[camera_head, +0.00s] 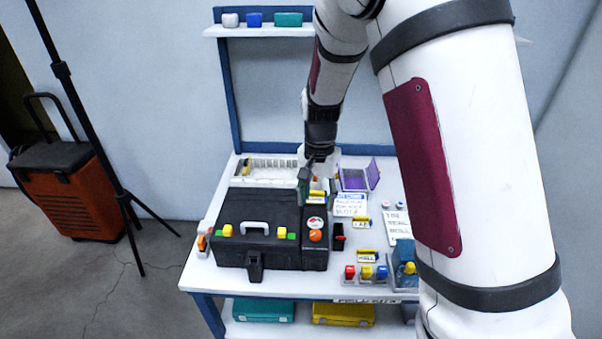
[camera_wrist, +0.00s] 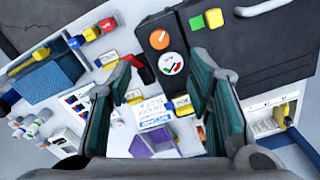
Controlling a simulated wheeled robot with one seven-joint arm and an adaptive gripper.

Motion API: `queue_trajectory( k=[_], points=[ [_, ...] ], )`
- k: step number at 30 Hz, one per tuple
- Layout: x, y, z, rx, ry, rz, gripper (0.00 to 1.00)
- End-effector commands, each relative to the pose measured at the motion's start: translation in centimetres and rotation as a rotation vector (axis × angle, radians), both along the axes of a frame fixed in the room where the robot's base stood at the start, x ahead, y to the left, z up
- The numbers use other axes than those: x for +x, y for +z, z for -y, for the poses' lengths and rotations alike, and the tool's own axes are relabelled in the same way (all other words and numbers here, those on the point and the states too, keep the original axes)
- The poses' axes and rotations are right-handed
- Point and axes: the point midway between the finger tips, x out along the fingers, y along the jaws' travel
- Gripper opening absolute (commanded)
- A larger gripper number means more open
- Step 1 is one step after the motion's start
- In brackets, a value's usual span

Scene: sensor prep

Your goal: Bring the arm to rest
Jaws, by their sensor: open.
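My arm reaches down from the upper right over the white workbench (camera_head: 200,262) in the head view. My gripper (camera_head: 316,184) points down above the back middle of the bench, behind the black case (camera_head: 258,222). In the wrist view my gripper (camera_wrist: 163,75) has its two dark green fingers well apart, with nothing held between them. The dial panel (camera_wrist: 166,52) and a white card with blue writing (camera_wrist: 153,112) show beyond and between the fingers. I cannot tell the exact height of the fingertips above the bench.
A purple open box (camera_head: 373,173) stands right of my gripper. A white compartment tray (camera_head: 262,167) lies at the back left. Several coloured connectors (camera_head: 366,272) and a blue holder (camera_head: 405,275) are at the front right. A shelf (camera_head: 265,31) is behind; a tripod (camera_head: 62,72) stands left.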

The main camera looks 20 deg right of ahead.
Motion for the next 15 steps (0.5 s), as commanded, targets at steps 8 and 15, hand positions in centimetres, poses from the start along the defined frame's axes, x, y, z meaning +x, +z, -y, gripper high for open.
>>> queue_trajectory(
  k=[8,15],
  points=[
    [-1.5,3.6,-0.2,0.024,0.039,0.026,0.46],
    [-7.1,13.0,-0.5,0.064,0.184,0.104,0.46]
  ],
)
